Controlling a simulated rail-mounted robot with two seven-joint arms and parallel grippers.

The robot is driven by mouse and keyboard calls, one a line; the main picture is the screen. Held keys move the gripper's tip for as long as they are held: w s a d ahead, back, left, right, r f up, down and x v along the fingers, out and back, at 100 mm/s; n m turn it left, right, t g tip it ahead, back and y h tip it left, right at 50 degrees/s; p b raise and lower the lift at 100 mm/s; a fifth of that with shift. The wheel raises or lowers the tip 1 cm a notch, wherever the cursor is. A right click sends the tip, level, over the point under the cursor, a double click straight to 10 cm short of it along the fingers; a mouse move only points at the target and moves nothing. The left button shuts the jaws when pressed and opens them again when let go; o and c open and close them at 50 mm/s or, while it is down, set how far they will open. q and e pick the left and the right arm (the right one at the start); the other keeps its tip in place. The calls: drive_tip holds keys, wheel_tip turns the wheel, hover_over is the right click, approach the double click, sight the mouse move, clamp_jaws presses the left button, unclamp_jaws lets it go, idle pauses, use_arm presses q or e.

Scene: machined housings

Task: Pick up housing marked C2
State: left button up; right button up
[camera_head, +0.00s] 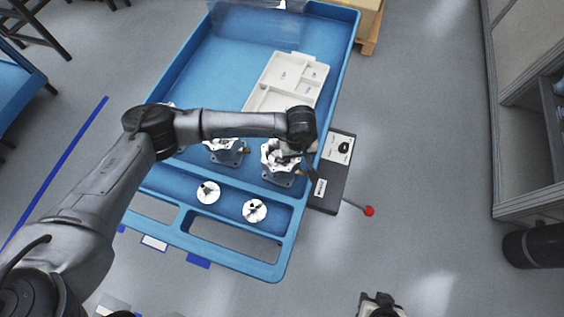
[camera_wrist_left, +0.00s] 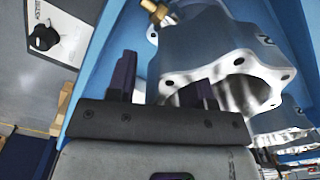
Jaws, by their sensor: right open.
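A grey machined housing (camera_head: 283,178) with a bright bored top stands in the blue tray (camera_head: 262,268), near its right wall. A second housing (camera_head: 228,156) stands to its left, partly hidden by my left arm. I cannot read a C2 mark on either. My left gripper is over the right-hand housing. In the left wrist view its dark fingers (camera_wrist_left: 163,76) are apart at the near housing (camera_wrist_left: 205,52). One finger is at the bore opening and the other is outside the rim, with a visible gap. My right gripper (camera_head: 380,301) shows partly at the bottom edge, away from the tray.
Two white round parts with stems (camera_head: 208,193) (camera_head: 255,211) lie in the tray's front section. A white compartmented insert (camera_head: 310,72) lies farther back. A black box (camera_head: 330,194) with a red-knobbed lever (camera_head: 369,211) adjoins the tray's right side.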

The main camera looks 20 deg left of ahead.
use_arm(q)
clamp_jaws()
drive_tip(key=shift+r, duration=0.1)
idle(1.1)
